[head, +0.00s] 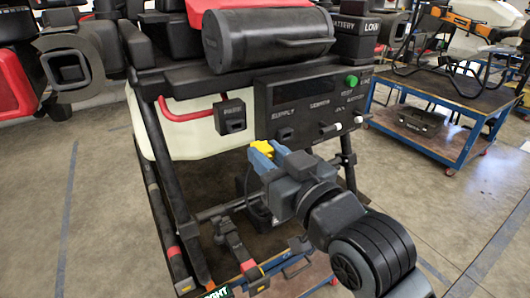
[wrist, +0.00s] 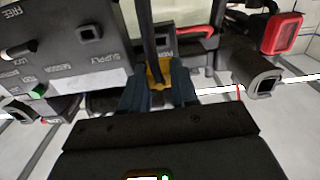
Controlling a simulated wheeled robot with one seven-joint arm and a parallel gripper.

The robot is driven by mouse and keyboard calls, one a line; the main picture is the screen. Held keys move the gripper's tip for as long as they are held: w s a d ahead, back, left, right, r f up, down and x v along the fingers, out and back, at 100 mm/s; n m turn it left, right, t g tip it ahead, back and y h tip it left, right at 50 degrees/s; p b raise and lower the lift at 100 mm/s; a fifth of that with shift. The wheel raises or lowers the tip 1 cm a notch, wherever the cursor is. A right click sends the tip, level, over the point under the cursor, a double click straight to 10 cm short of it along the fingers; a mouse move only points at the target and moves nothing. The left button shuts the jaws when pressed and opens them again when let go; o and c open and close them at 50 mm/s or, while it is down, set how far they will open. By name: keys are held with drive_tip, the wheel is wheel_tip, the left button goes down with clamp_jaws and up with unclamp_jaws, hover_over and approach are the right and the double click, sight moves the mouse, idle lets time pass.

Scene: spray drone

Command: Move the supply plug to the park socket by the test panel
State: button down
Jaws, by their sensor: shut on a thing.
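The supply plug (head: 262,147) is yellow. My gripper (head: 262,155) is shut on it, in front of and a little below the test panel (head: 305,100). In the wrist view the yellow plug (wrist: 159,74) shows between the blue-grey fingers, with a dark cable (wrist: 148,40) running up from it. The park socket (head: 231,116) is a dark box left of the panel, above and left of the plug, apart from it. The supply socket (head: 285,133) on the panel is empty; it also shows in the wrist view (wrist: 88,32). The cable partly covers the park socket in the wrist view.
A white tank (head: 175,130) with a red hose lies behind the park socket. A black frame leg (head: 170,165) stands at left. Panel knobs (head: 330,129) and a green button (head: 352,80) stick out at right. A blue cart (head: 450,115) stands further right. Floor at left is clear.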

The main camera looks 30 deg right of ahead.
sight(254, 144)
drive_tip(key=shift+r, duration=0.1)
drive_tip(key=shift+w+p, duration=0.4)
drive_tip(key=shift+w, duration=2.5)
drive_tip(key=shift+w+p, duration=0.3)
drive_tip(key=shift+w, duration=0.95)
drive_tip(key=c, duration=0.9)
unclamp_jaws()
drive_tip(key=shift+c, duration=0.2)
drive_tip(key=shift+o, duration=0.7)
drive_tip(key=shift+s, duration=0.3)
drive_tip(key=s+b, duration=0.1)
drive_tip(key=s, duration=0.6)
drive_tip(key=shift+s+b, duration=0.1)
drive_tip(key=shift+b, duration=0.2)
